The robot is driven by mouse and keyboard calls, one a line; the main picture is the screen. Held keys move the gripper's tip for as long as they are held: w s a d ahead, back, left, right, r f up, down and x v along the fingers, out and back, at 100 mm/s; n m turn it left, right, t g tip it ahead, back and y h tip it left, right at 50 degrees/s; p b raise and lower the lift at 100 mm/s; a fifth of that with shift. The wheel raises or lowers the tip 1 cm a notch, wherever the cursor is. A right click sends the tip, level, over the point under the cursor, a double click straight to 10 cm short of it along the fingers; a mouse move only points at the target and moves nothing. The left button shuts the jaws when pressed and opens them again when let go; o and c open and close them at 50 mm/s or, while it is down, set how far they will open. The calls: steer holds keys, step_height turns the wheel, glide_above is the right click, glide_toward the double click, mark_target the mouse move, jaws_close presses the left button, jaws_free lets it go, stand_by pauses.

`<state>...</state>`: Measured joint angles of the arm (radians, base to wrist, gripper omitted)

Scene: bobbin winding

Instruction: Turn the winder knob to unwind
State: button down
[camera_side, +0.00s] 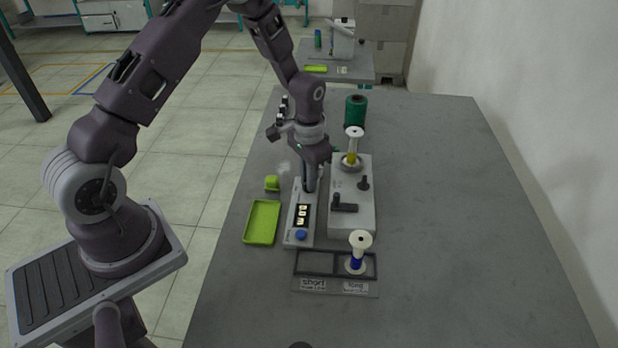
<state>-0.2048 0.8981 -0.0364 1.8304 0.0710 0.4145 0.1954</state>
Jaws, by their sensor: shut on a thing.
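The winder is a light grey box (352,222) near the middle of the table. A bobbin with yellow thread (352,157) stands upright at its far end, and a dark lever (345,206) and a small dark peg (364,184) are on its top.
A tray (304,264) with "short" and "long" labels lies in front; a bobbin with blue thread (356,262) stands in its right compartment. The table's right side is clear.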

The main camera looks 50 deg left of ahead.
steer(key=shift+n, duration=0.6)
steer(key=c, duration=1.5)
jaws_free()
step_height(320, 180, up, 7)
steer(key=shift+r, duration=0.2)
steer(key=s+d+r+t, duration=0.1)
steer(key=s+d+r, duration=0.1)
steer(key=s+r, duration=0.5)
steer(key=s+d+r+t, duration=0.2)
steer(key=s+r, duration=0.1)
steer(key=r, duration=0.8)
steer(key=s+d+r+t, duration=0.1)
steer(key=s, duration=0.4)
steer(key=s+d+r, duration=0.1)
steer(key=s+r, duration=0.1)
steer(key=s, duration=0.3)
steer(key=s+d+r+t, duration=0.1)
steer(key=s, duration=0.4)
steer(key=shift+s+d+r+t, duration=0.15)
steer(key=shift+s+r+t, duration=0.1)
steer(key=shift+t, duration=0.05)
